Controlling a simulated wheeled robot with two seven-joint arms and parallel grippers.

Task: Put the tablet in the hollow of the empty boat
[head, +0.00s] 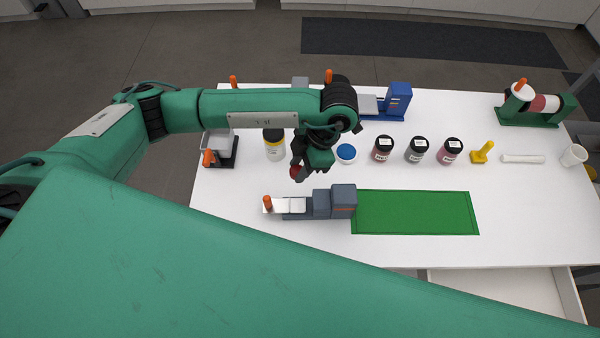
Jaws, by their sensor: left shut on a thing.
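My left gripper (299,168) hangs above the white table, just beyond the grey device. It is shut on a small dark red thing, probably the tablet (295,173), which the fingers mostly hide. No boat can be picked out for certain. The grey device (342,203) has a pale plate (292,204) with an orange knob at its left end. A pale grey tray (217,142) sits on a dark base at the table's left edge. I cannot tell whether either has the empty hollow. My right gripper is not in view.
A green mat (415,212) lies right of the grey device. A yellow-labelled jar (275,147), a blue-lidded jar (346,153) and several dark-lidded jars (417,149) stand in a row. A blue device (397,101) and green roller stand (532,105) are behind. An open drawer (490,285) is in front.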

